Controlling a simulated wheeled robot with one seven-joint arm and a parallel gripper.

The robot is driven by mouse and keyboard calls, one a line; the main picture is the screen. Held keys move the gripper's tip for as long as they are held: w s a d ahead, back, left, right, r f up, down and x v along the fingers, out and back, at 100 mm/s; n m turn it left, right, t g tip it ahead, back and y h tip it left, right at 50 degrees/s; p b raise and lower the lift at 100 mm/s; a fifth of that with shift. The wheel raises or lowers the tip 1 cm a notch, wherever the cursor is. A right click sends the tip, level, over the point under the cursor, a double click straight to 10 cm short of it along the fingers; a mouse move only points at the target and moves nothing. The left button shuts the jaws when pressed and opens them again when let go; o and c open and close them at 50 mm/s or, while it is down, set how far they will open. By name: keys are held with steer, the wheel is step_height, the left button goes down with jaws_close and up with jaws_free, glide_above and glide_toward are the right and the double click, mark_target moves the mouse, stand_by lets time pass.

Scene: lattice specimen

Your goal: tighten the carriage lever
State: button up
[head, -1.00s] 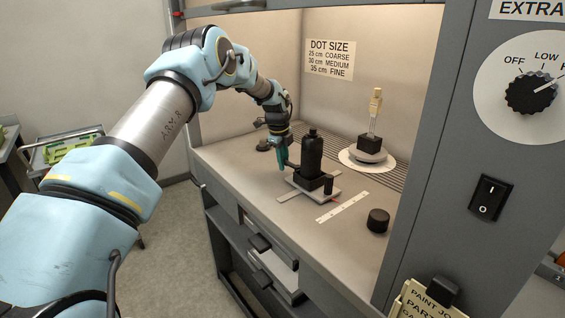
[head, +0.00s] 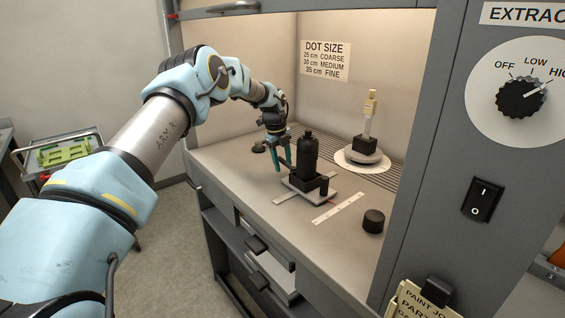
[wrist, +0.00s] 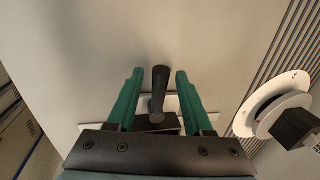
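My gripper (head: 280,158) points down just left of the black bottle (head: 307,158) in the head view. The bottle stands upright on the carriage (head: 303,186), which sits on a pale rail strip (head: 285,199). In the wrist view my gripper's green fingers (wrist: 154,90) are apart. A dark bar, seemingly the carriage lever (wrist: 159,82), stands between them, with a gap on each side. A dark block (wrist: 168,130) and part of the pale strip (wrist: 186,104) show below it. The head view does not show the lever clearly; the fingers cover that spot.
A white scale strip (head: 340,207) and a black round cap (head: 373,221) lie at the bench front. A specimen on a turntable (head: 362,160) stands at the right, also in the wrist view (wrist: 277,100). The booth's right panel (head: 425,150) borders the bench.

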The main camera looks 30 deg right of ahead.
mark_target(282, 159)
steer(key=shift+r, duration=0.1)
stand_by(0.3)
steer(key=shift+s+a+r+p, duration=0.15)
steer(key=shift+r+p, duration=0.3)
steer(key=shift+r, duration=0.5)
steer(key=shift+w+a+r+p, duration=0.1)
steer(key=shift+a+r+p, duration=0.25)
steer(key=shift+r, duration=0.65)
steer(key=shift+s+a+r+p, duration=0.1)
steer(key=shift+r+p, duration=0.4)
steer(key=shift+r, duration=0.45)
